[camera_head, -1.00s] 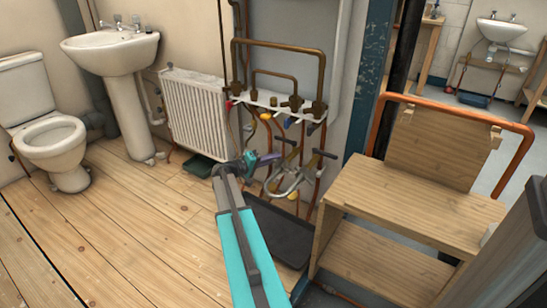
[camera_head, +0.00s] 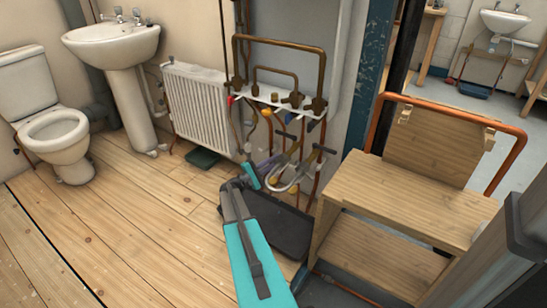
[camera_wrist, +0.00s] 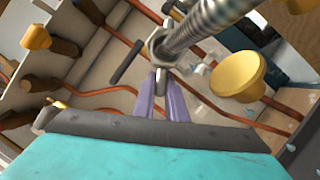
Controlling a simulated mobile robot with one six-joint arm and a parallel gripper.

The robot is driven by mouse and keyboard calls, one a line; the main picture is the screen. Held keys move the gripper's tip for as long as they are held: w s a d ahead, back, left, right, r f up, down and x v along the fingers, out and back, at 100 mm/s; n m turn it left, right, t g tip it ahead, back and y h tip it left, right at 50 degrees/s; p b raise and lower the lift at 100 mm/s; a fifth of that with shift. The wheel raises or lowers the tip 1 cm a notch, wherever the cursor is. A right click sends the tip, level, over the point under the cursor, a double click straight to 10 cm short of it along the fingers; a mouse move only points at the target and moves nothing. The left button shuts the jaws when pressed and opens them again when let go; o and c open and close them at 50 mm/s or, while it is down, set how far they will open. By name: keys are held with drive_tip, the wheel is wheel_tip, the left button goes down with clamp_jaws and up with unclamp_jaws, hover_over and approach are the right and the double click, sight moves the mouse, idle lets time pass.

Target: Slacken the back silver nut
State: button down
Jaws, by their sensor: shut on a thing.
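The silver nut (camera_wrist: 160,47) is a hex nut at the end of a ribbed silver hose (camera_wrist: 207,22) in the wrist view. In the head view my gripper (camera_head: 266,164) reaches in among the pipes below the white valve shelf, by a looped silver hose (camera_head: 284,184). The nut is too small and hidden to make out there.
A dark tray (camera_head: 285,236) lies below.

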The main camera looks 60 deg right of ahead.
drive_tip(key=shift+s+f+n, duration=0.15)
drive_tip(key=shift+f+n, duration=0.15)
drive_tip(key=shift+n, duration=0.5)
drive_tip(key=c, duration=1.8)
unclamp_jaws()
drive_tip(key=shift+a+p, duration=0.1)
drive_tip(key=shift+p, duration=0.2)
drive_tip(key=p+v, duration=0.3)
drive_tip(key=v, duration=1)
drive_tip(key=shift+a+f, duration=0.25)
drive_tip(key=shift+f, duration=0.05)
